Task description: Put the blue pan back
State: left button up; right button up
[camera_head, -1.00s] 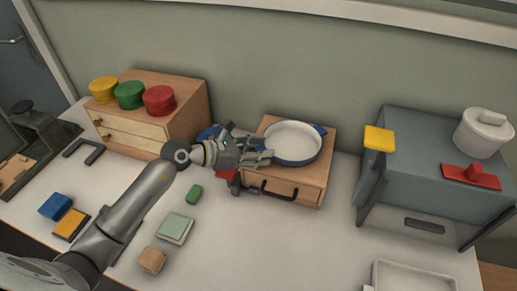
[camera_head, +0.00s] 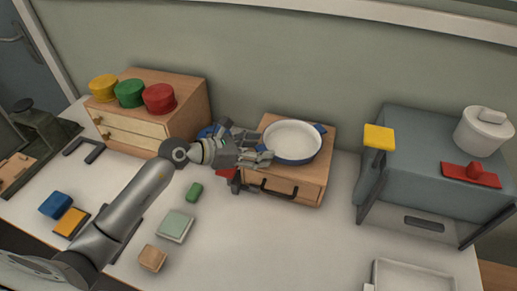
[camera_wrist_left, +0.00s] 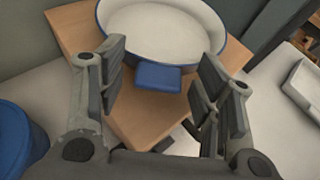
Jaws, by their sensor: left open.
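The blue pan (camera_head: 291,142), white inside with blue handles, rests on top of a small wooden drawer box (camera_head: 300,184). My left gripper (camera_head: 262,150) is open at the pan's left side. In the left wrist view the open fingers (camera_wrist_left: 156,92) stand either side of the pan's near blue handle (camera_wrist_left: 158,77), with gaps on both sides. The pan (camera_wrist_left: 160,28) also shows there, cut off at the top. The handle nearest the gripper is hidden in the head view. My right gripper is not in view.
A blue round object (camera_wrist_left: 15,140) stands close left of the gripper, and a red item (camera_head: 228,174) lies below it. A wooden cabinet (camera_head: 185,98) with yellow, green and red round containers is left. A grey box (camera_head: 430,185) with a white pot is right.

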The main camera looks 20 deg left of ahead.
pick_arm(q)
jog(key=b+v, duration=0.2)
jog(key=v, duration=0.9)
jog(key=shift+s+b, duration=0.25)
jog(key=shift+b, duration=0.15)
jog(key=shift+a+r, duration=0.1)
jog(key=shift+a, duration=0.05)
